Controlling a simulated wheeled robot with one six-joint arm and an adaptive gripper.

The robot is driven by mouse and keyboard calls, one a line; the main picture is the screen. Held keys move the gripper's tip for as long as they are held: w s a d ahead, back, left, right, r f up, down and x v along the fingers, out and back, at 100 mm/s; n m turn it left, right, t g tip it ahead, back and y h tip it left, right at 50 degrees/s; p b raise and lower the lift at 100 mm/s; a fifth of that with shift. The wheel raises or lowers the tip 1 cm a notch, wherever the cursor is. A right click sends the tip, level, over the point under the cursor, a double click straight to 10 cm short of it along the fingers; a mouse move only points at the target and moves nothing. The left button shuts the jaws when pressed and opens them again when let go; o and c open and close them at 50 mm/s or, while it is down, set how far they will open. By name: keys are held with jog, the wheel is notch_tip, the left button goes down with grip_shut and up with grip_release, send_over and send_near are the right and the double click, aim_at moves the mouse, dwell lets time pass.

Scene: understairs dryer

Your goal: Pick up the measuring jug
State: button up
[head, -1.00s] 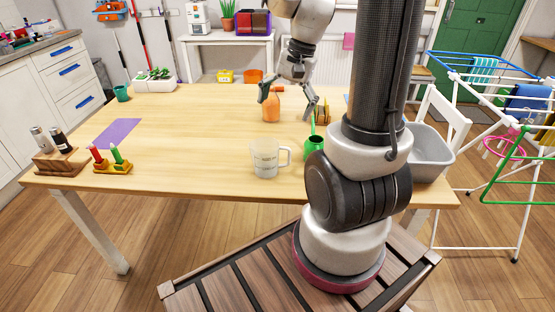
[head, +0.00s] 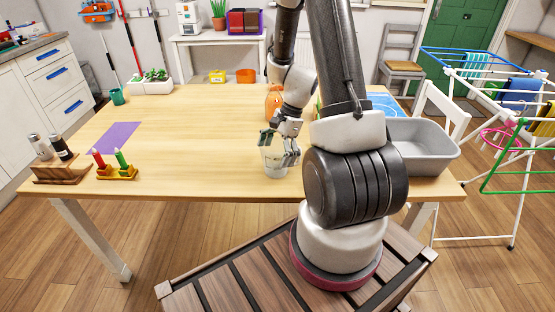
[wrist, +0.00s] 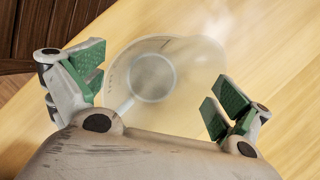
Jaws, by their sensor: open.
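The measuring jug (head: 274,165) is clear and stands upright on the wooden table near its front edge. In the wrist view the jug (wrist: 153,76) shows from above, its round rim between and slightly beyond my two green-padded fingers. My gripper (head: 280,146) is open just above the jug and hides part of its top in the head view. In the wrist view my gripper (wrist: 160,85) has its fingers spread wide, with nothing held. The jug's handle is hard to make out, partly hidden by the gripper.
An orange bottle (head: 273,101) stands behind my gripper. A grey basin (head: 421,150) sits at the right. A wooden holder with red and green pieces (head: 117,172), a wooden stand with shakers (head: 60,172) and a purple mat (head: 119,137) lie left. The table between is clear.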

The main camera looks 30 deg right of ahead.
jog(key=shift+a+f, duration=0.1)
jog(key=shift+f, duration=0.15)
jog(key=c, duration=1.1)
jog(key=shift+r, duration=0.1)
jog(key=shift+c, duration=0.2)
